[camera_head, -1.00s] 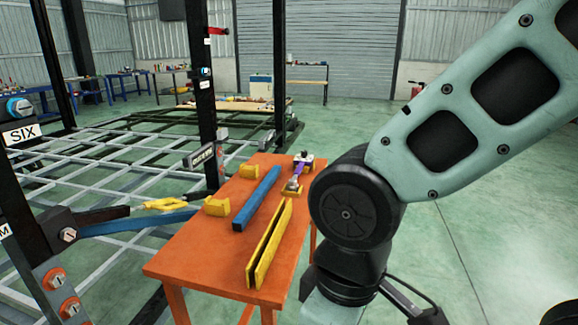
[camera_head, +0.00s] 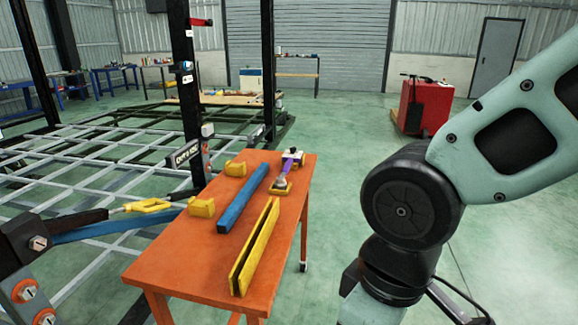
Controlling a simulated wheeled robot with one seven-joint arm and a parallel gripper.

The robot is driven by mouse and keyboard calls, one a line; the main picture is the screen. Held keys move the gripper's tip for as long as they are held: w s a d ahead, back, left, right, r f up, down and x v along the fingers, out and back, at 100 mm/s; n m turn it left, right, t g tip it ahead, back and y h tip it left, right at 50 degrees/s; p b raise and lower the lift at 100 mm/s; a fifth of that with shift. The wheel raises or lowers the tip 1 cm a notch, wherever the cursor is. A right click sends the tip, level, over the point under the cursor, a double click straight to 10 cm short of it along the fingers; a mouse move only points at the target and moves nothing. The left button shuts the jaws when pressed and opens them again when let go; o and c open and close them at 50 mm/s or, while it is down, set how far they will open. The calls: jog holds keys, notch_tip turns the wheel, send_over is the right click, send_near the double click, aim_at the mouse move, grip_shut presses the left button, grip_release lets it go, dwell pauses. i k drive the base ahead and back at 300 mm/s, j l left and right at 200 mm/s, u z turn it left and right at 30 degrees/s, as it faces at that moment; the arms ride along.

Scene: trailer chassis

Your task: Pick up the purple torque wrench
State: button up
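The purple torque wrench (camera_head: 288,168) lies near the far right corner of the orange table (camera_head: 192,262). Its purple shaft runs between a dark and white end at the back and a grey end at the front. The front end is at a small yellow block (camera_head: 279,189); I cannot tell exactly how it rests there. My arm stands to the right of the table, apart from the wrench. My gripper is out of the picture, below the lower edge.
A blue bar (camera_head: 243,198) and yellow angled bars (camera_head: 255,247) lie on the table, with yellow blocks (camera_head: 201,207) at its left edge. A trailer frame with black posts (camera_head: 187,100) stands left. A red cart (camera_head: 419,106) stands behind on the right.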

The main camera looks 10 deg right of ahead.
aim_at(281, 184)
jog(key=i+l+z, duration=0.3)
jog(key=i, duration=0.2)
jog(key=i+z, duration=0.35)
jog(key=i, duration=0.15)
jog(key=i+l+u, duration=0.1)
jog(key=i+u, duration=0.15)
jog(key=i, duration=0.15)
jog(key=i+l+u, duration=0.2)
jog(key=i, duration=0.2)
jog(key=i+l+u, duration=0.15)
jog(key=u, duration=0.25)
jog(key=i+l+u, duration=0.25)
jog(key=u, duration=0.15)
jog(key=i+l+u, duration=0.3)
jog(key=u, duration=0.15)
